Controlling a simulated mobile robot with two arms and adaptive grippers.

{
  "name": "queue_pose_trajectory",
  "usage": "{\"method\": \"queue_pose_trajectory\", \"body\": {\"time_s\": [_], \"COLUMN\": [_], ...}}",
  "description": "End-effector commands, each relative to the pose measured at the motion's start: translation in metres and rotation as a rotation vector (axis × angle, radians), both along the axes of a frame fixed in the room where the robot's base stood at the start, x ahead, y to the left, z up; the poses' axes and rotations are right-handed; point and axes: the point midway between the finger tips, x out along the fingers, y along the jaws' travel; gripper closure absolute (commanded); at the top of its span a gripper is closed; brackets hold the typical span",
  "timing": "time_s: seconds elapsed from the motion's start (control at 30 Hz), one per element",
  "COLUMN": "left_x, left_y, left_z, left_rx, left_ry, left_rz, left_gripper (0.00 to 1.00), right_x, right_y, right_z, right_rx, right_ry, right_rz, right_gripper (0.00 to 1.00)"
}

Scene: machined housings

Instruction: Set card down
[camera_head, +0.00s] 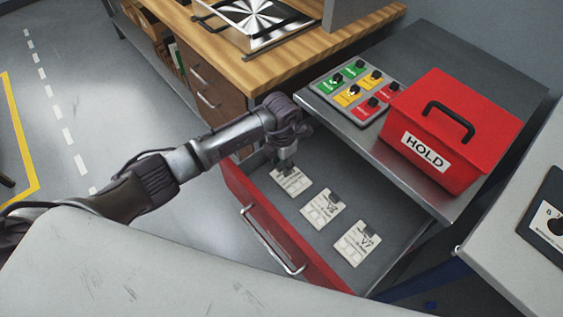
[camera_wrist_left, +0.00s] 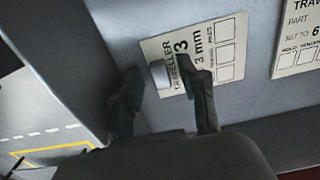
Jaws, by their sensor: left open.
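Three cream traveller cards lie in the open red drawer (camera_head: 262,225) in the head view. The far card (camera_head: 291,182) is right below my left gripper (camera_head: 286,160). The middle card (camera_head: 322,210) and the near card (camera_head: 358,243) lie apart from it, each with a dark tab at its top. In the left wrist view, my left gripper (camera_wrist_left: 165,105) is open, with its fingers over the edge of a card (camera_wrist_left: 215,50). A pale round-ended piece shows on that card between the fingers. I cannot tell whether the fingers touch the card. My right gripper is not in view.
A red HOLD box (camera_head: 455,125) with a black handle stands on the grey cabinet top (camera_head: 400,170) above the drawer. A wooden bench (camera_head: 215,50) stands behind. The drawer front has a metal handle.

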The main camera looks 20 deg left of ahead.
Motion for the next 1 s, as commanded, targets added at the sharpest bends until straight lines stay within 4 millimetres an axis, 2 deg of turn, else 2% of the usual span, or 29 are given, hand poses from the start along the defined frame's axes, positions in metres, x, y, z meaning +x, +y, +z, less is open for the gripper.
{"method": "queue_pose_trajectory", "body": {"time_s": [0.07,0.17,0.6,0.8,1.0], "left_x": [0.000,0.001,0.001,0.000,0.000], "left_y": [0.000,0.000,0.000,0.000,0.000], "left_z": [0.006,0.016,0.104,0.121,0.123], "left_rx": [-0.001,-0.001,0.000,-0.001,-0.001], "left_ry": [0.000,-0.004,-0.004,-0.001,0.001], "left_rz": [0.000,-0.001,-0.001,-0.001,0.000], "left_gripper": [0.57,0.57,0.57,0.57,0.57], "right_x": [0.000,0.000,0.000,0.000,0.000], "right_y": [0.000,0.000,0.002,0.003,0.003], "right_z": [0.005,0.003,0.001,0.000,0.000], "right_rx": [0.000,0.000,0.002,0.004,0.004], "right_ry": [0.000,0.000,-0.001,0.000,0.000], "right_rz": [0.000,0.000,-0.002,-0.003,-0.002], "right_gripper": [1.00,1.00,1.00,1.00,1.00]}}
